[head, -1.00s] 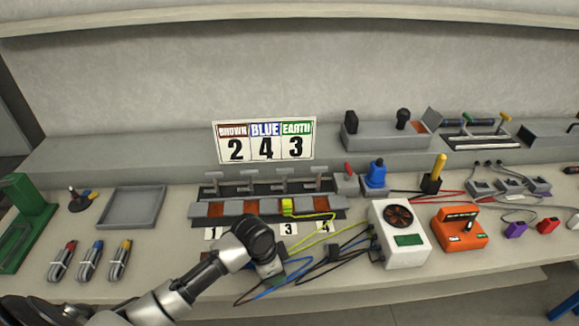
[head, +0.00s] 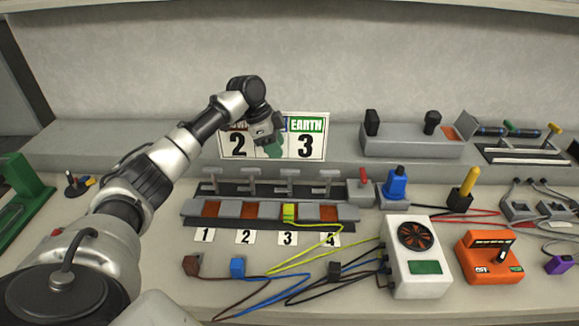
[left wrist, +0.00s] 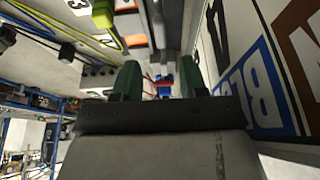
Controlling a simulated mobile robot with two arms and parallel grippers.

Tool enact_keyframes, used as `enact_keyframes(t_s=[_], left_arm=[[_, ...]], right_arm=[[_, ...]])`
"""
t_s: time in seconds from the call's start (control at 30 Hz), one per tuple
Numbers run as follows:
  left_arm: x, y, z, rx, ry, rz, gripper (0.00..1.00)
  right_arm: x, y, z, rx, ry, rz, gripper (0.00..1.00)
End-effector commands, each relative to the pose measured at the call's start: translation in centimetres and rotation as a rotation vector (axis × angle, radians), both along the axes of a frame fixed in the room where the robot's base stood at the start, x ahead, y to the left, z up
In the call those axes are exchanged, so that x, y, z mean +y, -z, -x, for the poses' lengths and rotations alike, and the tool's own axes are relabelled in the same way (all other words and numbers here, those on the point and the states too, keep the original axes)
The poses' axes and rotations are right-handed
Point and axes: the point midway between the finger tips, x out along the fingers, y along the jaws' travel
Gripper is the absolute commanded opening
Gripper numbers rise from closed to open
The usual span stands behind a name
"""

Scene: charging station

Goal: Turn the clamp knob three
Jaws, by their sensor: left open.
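The clamp row (head: 275,190) carries several grey T-shaped knobs. Knob three (head: 289,178) stands behind slot three, in line with the label 3 (head: 288,239). A yellow-green plug (head: 289,213) sits in that slot, its yellow wire running right and down; it also shows in the left wrist view (left wrist: 103,14). My left gripper (head: 272,150) hangs above and behind the knobs, in front of the sign, clear of knob three. In the left wrist view its green fingers (left wrist: 160,78) are apart with nothing held between them. My right gripper is out of view.
A sign (head: 306,138) reads brown 2, earth 3; its middle is partly covered. Brown (head: 191,265), blue (head: 237,267) and black (head: 334,272) plugs lie in front with loose wires. A white fan box (head: 415,262) and orange device (head: 489,258) stand right.

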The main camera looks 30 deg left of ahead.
Motion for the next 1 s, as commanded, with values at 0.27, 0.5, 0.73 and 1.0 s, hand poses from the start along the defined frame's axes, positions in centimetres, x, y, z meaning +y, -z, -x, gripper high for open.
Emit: enact_keyframes(t_s=[0.27,0.5,0.73,1.0], left_arm=[[-1.9,4.9,-1.0,0.002,0.001,0.0,0.43],[-2.6,7.2,-1.5,0.002,-0.001,0.0,0.43],[-2.7,7.4,-1.6,0.0,0.0,-0.001,0.43],[-2.7,7.4,-1.6,0.0,0.0,0.0,0.15]], right_arm=[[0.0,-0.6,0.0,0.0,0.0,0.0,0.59],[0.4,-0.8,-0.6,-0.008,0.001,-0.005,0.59],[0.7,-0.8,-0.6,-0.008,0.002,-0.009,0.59],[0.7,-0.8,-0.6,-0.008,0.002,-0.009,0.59]])
